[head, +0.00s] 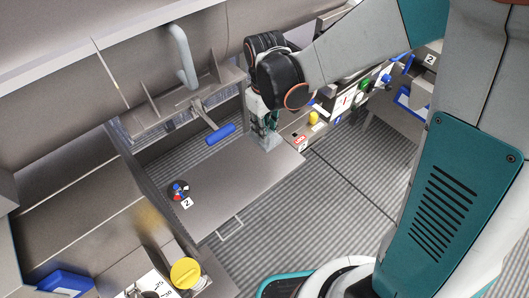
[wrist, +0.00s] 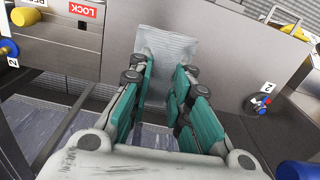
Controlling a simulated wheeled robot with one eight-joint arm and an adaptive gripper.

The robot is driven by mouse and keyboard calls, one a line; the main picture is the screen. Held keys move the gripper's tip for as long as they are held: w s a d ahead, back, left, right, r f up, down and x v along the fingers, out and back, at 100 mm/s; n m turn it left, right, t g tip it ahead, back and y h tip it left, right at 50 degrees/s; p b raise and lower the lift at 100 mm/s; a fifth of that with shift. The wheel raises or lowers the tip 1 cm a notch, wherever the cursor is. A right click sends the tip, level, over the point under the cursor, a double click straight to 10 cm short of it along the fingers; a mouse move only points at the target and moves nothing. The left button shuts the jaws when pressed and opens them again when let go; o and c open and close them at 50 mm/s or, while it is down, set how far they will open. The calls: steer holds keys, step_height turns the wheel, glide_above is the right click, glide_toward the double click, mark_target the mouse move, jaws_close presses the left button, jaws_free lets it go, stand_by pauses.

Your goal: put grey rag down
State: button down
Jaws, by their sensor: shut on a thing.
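The grey rag (wrist: 166,50) is a pale, creased cloth between the fingertips of my gripper (wrist: 160,82) in the wrist view. Its far end spreads out beyond the fingers. In the head view my gripper (head: 263,127) points down near the far right end of a flat steel shelf, and the rag (head: 268,143) shows as a small pale patch below it. The gripper is shut on the rag. I cannot tell whether the rag touches the steel surface.
The steel shelf (head: 225,190) is mostly clear. A blue-and-red knob (head: 179,190) stands near its left end. A blue-handled lever (head: 220,134) is left of my gripper. A panel with a red LOCK label (head: 300,141) and a yellow knob (head: 314,118) stands to the right.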

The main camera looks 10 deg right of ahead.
step_height(320, 180, down, 11)
steer(key=b, duration=0.7)
steer(key=shift+f, duration=0.15)
steer(key=c, duration=1.5)
jaws_free()
step_height(320, 180, up, 14)
steer(key=p, duration=0.5)
steer(key=shift+w+d+f, duration=0.15)
steer(key=shift+f, duration=0.05)
